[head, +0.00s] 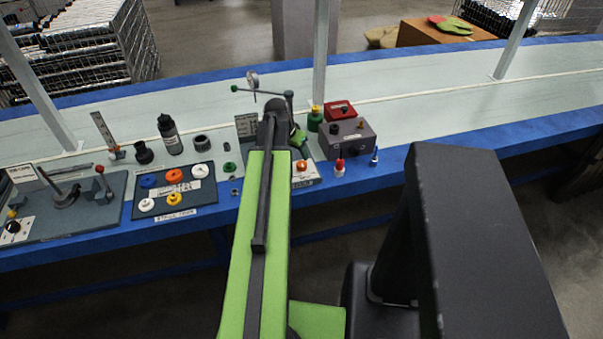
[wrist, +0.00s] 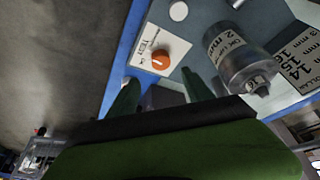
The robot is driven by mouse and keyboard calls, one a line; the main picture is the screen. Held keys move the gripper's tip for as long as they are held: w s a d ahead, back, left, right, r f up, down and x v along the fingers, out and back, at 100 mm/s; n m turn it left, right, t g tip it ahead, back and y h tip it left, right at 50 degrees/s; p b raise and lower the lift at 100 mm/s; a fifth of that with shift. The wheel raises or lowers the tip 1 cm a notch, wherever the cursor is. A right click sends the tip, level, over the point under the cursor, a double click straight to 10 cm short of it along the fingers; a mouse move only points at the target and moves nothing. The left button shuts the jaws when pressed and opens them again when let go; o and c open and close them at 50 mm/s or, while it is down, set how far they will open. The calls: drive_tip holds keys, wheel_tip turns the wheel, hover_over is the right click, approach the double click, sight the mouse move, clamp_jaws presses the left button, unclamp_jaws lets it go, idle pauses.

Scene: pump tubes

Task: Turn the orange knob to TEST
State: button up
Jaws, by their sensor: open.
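The orange knob (wrist: 160,61) sits on a white plate (wrist: 146,45) with printed labels, one reading TEST. A small pale mark shows on the knob, but I cannot tell surely which label it faces. In the head view the knob (head: 302,166) is just right of my green arm, near the bench's front edge. My gripper (wrist: 161,88) is open and empty in the wrist view. Its two green fingers are spread, with the knob beyond the gap between the tips, apart from them. In the head view my arm largely hides the gripper.
A grey cylinder (wrist: 238,65) stands right of the knob in the wrist view. A dark tray (head: 200,208) of coloured caps is left. The bench's far right is clear.

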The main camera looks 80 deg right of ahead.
sight(302, 164)
drive_tip(key=b+x, duration=0.7)
drive_tip(key=x, duration=0.3)
drive_tip(key=shift+f+b, duration=0.1)
drive_tip(key=shift+b, duration=0.3)
drive_tip(key=shift+a, duration=0.1)
clamp_jaws()
drive_tip(key=shift+s+n, duration=0.1)
drive_tip(key=shift+n, duration=0.4)
unclamp_jaws()
